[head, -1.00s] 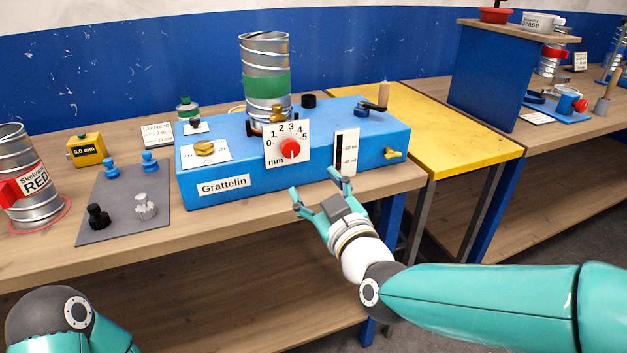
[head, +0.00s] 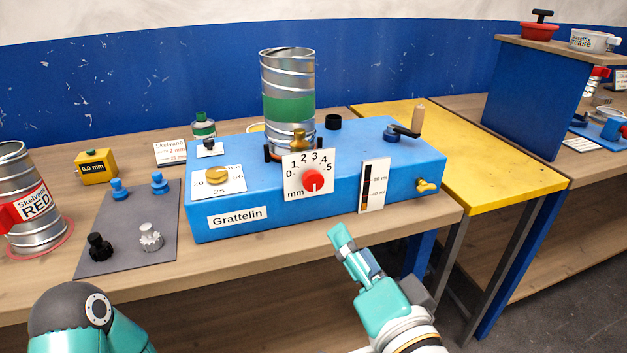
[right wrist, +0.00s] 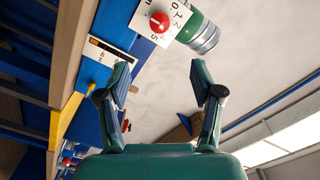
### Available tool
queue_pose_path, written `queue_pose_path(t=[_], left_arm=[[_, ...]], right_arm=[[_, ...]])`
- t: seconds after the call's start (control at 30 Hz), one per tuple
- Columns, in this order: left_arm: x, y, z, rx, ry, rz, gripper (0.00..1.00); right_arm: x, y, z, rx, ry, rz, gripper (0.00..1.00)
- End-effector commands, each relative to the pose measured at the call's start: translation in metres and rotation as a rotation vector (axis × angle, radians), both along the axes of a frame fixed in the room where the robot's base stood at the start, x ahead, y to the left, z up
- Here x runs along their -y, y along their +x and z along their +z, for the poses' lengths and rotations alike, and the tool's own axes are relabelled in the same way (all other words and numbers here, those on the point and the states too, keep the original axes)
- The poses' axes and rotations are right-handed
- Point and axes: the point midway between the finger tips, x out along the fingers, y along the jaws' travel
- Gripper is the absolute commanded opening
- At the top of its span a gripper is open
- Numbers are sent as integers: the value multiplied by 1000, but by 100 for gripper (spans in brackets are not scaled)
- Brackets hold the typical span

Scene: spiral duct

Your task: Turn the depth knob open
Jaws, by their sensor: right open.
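The depth knob (head: 314,180) is a round red knob on a white dial plate (head: 298,163) numbered 0 to 5 and marked mm. The plate stands on the front of the blue Grattelin box (head: 330,212). A small pale mark shows low on the knob. My right gripper (head: 350,248) is open and empty, in front of the box and below and right of the knob, not touching it. In the right wrist view its open fingers (right wrist: 160,80) are apart, and the red knob (right wrist: 160,22) lies beyond them near the top. My left gripper is out of view.
A metal spiral duct (head: 289,85) stands on the box behind the dial. A gauge card (head: 374,186) and a yellow tap (head: 427,187) are right of it. A brass knob (head: 224,178) is at left. A grey mat (head: 125,225) holds several small knobs.

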Motion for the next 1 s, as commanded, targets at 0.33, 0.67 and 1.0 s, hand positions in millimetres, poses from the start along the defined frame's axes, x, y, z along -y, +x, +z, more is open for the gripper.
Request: queue_pose_path(t=[0.33, 0.67, 1.0], left_arm=[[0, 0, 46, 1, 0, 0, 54], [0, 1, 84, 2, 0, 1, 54], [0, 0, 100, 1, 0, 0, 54]], right_arm=[[-11, 32, 6, -8, -9, 0, 66], [-23, 67, 1, -4, -2, 4, 66], [-45, 132, 1, -2, -2, 5, 66]])
